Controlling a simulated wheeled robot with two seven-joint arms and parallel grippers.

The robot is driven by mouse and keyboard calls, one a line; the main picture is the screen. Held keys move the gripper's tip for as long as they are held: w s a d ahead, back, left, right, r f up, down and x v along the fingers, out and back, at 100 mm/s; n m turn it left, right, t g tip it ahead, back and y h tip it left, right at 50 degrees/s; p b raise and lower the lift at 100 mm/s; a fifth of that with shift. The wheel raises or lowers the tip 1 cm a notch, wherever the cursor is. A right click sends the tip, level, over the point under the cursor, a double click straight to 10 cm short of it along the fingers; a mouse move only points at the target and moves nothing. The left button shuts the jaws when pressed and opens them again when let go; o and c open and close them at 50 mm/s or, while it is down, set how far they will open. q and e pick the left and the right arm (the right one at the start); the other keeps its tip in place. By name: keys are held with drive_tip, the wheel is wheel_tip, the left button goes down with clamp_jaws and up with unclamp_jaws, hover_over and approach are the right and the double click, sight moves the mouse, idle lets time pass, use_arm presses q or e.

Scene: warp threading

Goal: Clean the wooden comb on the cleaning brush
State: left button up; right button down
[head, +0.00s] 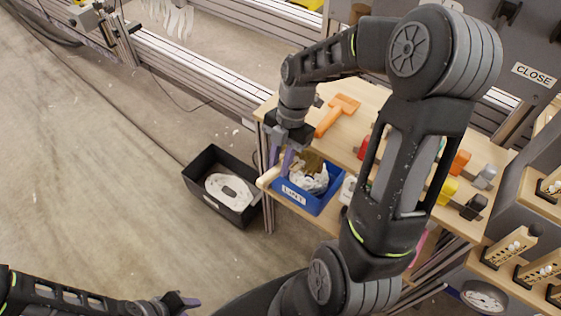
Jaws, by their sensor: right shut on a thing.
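My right gripper (280,166), with purple fingers, points down at the left edge of the wooden table. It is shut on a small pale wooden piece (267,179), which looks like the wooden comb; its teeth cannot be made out. The piece is beside the blue bin, near the table edge. An orange tool with a handle and a wide head (338,113) lies on the table behind the gripper. It may be the cleaning brush, but I see no bristles. My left gripper (182,302) is low in the picture, over the floor, far from the table; its opening is unclear.
A blue labelled bin (301,197) with whitish contents stands at the table's front edge. A black crate (206,200) with a white piece stands on the floor left of the table (375,98). Several coloured blocks sit at the right. My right arm hides the table's middle.

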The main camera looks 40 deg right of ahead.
drive_tip(key=shift+r, duration=0.1)
wheel_tip(320, 180, up, 3)
drive_tip(key=p, duration=0.2)
drive_tip(key=shift+a+r+p, duration=0.1)
drive_tip(key=shift+a+p, duration=0.05)
drive_tip(key=shift+p, duration=0.2)
wheel_tip(320, 180, up, 3)
drive_tip(key=shift+r+p, duration=0.15)
drive_tip(key=shift+p, duration=1.1)
drive_tip(key=shift+d+f+b, duration=0.15)
drive_tip(key=shift+f+b, duration=0.55)
drive_tip(key=shift+f, duration=0.15)
drive_tip(key=shift+d+f+b, duration=0.1)
drive_tip(key=shift+f+b, duration=0.55)
drive_tip(key=shift+f, duration=0.2)
